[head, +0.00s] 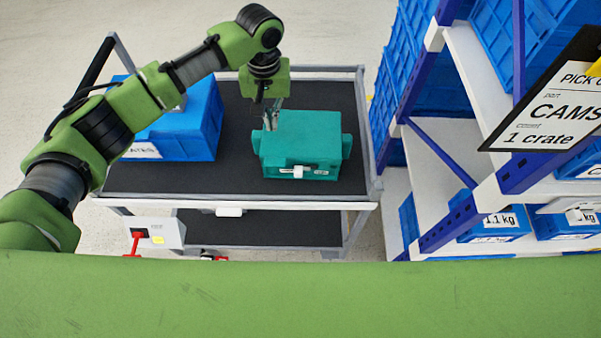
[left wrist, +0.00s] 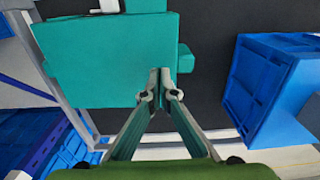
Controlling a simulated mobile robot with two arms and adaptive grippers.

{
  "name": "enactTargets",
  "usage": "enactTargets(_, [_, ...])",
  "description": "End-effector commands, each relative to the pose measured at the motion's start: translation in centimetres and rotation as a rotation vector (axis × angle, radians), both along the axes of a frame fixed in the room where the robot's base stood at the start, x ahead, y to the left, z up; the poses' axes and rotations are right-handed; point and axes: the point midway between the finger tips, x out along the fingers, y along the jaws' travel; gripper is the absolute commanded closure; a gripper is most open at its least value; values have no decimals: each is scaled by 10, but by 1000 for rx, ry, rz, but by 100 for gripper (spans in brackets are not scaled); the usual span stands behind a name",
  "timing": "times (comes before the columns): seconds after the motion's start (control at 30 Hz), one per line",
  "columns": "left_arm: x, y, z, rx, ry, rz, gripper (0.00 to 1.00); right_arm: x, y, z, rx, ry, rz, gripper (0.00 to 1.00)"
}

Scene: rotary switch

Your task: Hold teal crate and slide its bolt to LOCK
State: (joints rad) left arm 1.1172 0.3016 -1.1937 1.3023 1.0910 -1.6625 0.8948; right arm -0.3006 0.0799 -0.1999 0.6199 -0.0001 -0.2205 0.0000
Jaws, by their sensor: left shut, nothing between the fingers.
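The teal crate (head: 302,145) sits on the cart's dark top, right of its middle, with side lugs at both ends. It also shows in the left wrist view (left wrist: 95,65). The white bolt knob (head: 298,172) is on its front face between small white labels; the lettering is too small to read. My left gripper (head: 271,122) points down at the crate's back left corner. In the left wrist view its fingertips (left wrist: 160,92) are together near the crate's edge, beside a lug, and hold nothing. Contact cannot be told. My right gripper is not in view.
A blue crate (head: 190,130) stands on the cart (head: 240,185) left of the teal crate, under my left arm. A blue and white shelf rack (head: 455,190) with blue crates stands close on the right. A sign (head: 555,100) hangs there. The dark top between the crates is clear.

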Motion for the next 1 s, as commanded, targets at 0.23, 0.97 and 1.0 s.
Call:
enactTargets(0.23, [0,0,0,0,0,0,100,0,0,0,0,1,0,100])
enactTargets(0.97, [0,0,-16,0,0,-1,100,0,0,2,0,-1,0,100])
enactTargets(1.0, [0,0,-16,0,0,-1,100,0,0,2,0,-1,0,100])
